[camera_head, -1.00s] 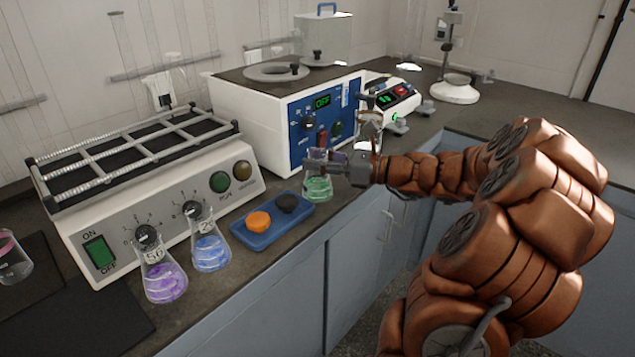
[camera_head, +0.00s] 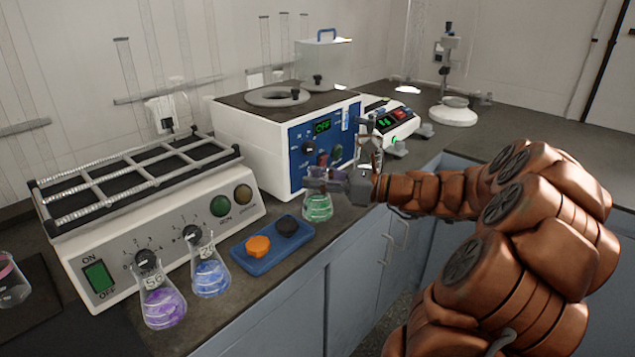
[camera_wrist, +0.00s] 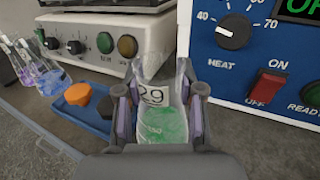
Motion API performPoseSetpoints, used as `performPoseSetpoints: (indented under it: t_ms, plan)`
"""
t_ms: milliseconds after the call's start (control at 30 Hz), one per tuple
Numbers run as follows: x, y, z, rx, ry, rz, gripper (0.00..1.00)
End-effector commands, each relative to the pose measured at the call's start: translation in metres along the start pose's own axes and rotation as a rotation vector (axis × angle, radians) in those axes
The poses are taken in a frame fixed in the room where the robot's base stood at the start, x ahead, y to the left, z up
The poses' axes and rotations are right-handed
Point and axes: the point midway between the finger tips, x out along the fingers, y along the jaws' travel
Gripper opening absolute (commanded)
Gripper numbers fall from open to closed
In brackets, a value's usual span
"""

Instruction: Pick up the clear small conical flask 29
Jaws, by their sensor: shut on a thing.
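The clear small conical flask 29 (camera_head: 318,207) holds green liquid and is near the counter's front edge, right of the blue tray. In the wrist view the flask (camera_wrist: 160,122) shows its "29" label, upright between the fingers. My gripper (camera_wrist: 158,108) is shut on it, with a finger on each side. In the head view my gripper (camera_head: 338,183) reaches in from the right at the flask's upper part. I cannot tell whether the flask's base touches the counter.
A blue tray (camera_head: 262,262) with an orange and a black stopper is left of the flask. Purple (camera_head: 162,303) and blue (camera_head: 210,278) flasks stand before the shaker (camera_head: 120,265). The water bath (camera_head: 250,145) is close behind my gripper.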

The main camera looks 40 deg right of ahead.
Motion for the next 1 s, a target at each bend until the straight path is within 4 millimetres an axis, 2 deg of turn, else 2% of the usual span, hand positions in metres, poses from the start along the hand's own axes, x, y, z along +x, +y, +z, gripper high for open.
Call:
performPoseSetpoints:
  t_ms: [233, 1000]
  plan:
    - [0.0, 0.001, 0.025, -0.004, -0.001, 0.001, 0.0]
    - [-0.069, 0.057, 0.03, -0.002, -0.002, -0.002, 0.0]
